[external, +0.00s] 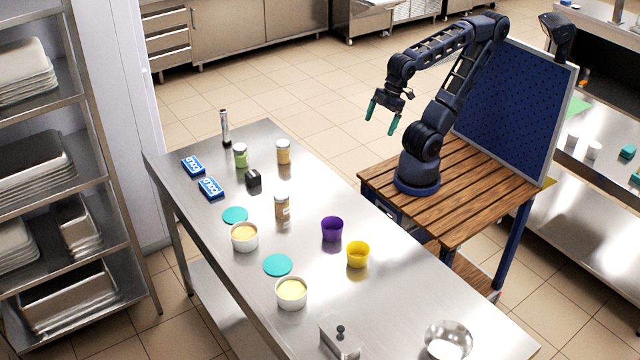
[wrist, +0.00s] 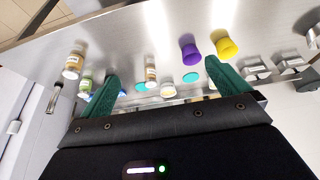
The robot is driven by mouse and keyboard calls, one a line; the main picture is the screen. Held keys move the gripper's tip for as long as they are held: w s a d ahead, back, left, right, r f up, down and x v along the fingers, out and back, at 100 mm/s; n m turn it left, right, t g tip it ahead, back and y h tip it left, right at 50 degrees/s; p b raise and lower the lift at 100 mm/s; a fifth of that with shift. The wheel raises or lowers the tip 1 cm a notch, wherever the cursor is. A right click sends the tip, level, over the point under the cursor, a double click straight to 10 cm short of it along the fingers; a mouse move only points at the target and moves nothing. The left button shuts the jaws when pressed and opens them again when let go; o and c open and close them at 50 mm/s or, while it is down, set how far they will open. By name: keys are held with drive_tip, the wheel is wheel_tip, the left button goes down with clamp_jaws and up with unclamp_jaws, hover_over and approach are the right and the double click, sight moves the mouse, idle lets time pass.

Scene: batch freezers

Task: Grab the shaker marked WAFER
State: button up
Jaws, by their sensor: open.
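Three shakers stand upright on the steel table: a green one (external: 241,156), a tan one (external: 284,152) at the far right edge, and a brown one (external: 282,206) nearer the middle. Their labels are too small to read, so I cannot tell which is marked WAFER. In the wrist view, one tan-brown shaker (wrist: 73,62) is left of my fingers, a green one (wrist: 86,84) sits partly behind the left finger, and another (wrist: 151,70) shows between the fingers. My gripper (external: 382,118) is open and empty, raised in the air beyond the table's right edge, apart from all shakers.
On the table (external: 415,295) are a purple cup (external: 332,229), a yellow cup (external: 358,254), two white tubs with teal lids beside them, blue COLD packs (external: 211,188), a black block (external: 253,181), an upright metal tool (external: 225,128) and a steel bowl (external: 448,340).

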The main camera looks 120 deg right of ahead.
drive_tip(key=shift+c, duration=0.4)
drive_tip(key=c, duration=0.4)
drive_tip(key=shift+o, duration=0.2)
